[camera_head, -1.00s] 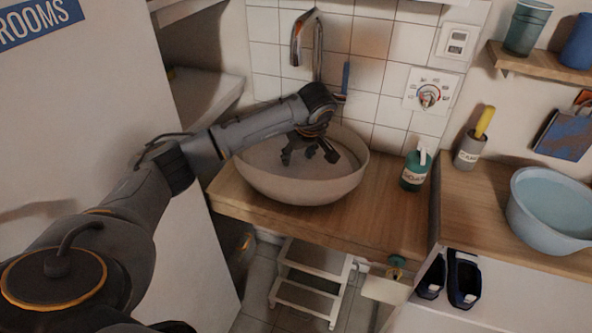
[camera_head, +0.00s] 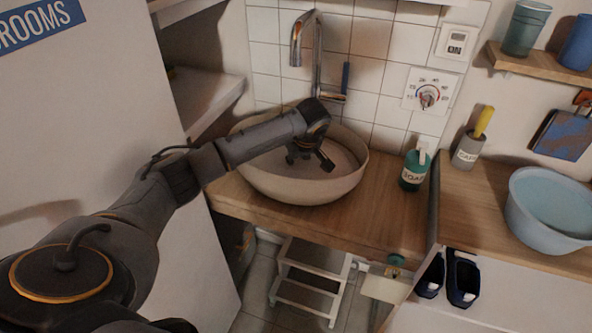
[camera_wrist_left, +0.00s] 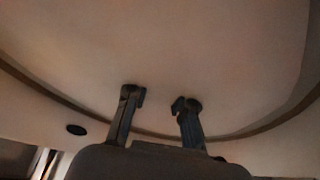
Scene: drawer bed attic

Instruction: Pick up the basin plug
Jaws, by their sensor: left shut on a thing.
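The beige basin (camera_head: 300,190) stands on a wooden counter below the tap, and its pale inner wall fills the left wrist view (camera_wrist_left: 190,50). My left gripper (camera_head: 309,162) reaches down inside the basin. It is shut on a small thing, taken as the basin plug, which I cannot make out. In the left wrist view, its two fingers (camera_wrist_left: 159,103) stand a little apart. A dark oval (camera_wrist_left: 77,130) shows on the basin surface at the left; I cannot tell what it is. My right gripper is not in view.
A chrome tap (camera_head: 317,55) rises behind the basin. A green soap bottle (camera_head: 414,172) stands to its right on the counter (camera_head: 385,215). A blue tub (camera_head: 550,215) is farther right. A white step stool (camera_head: 308,285) stands below. A tall pale panel (camera_head: 90,130) is at the left.

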